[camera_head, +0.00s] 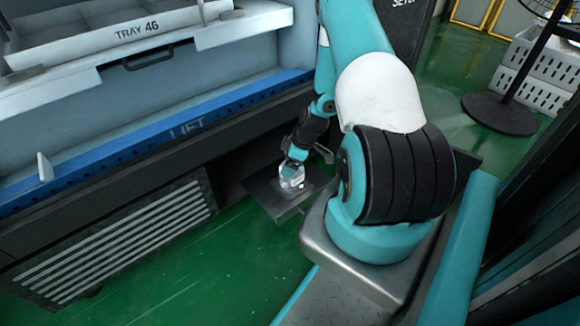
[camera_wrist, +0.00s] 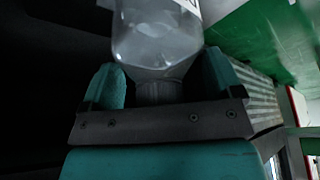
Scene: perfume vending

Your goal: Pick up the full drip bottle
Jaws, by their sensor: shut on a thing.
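The drip bottle (camera_wrist: 157,40) is clear with a ribbed neck, and part of a white label shows at the top of the wrist view. In the head view the bottle (camera_head: 291,177) is small, at or just above a grey metal shelf (camera_head: 268,198) low in the machine. My gripper (camera_wrist: 160,90) has its teal fingers on both sides of the bottle's neck and is shut on it. In the head view my gripper (camera_head: 297,158) reaches down to the bottle from above. I cannot tell whether the bottle touches the shelf, or how full it is.
A blue rail marked LIFT (camera_head: 187,130) and a white tray marked TRAY 46 (camera_head: 120,40) are above and to the left. A slatted vent (camera_head: 125,240) is below. A round black stand base (camera_head: 500,113) and white crates (camera_head: 540,75) are at right. Green floor is open in front.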

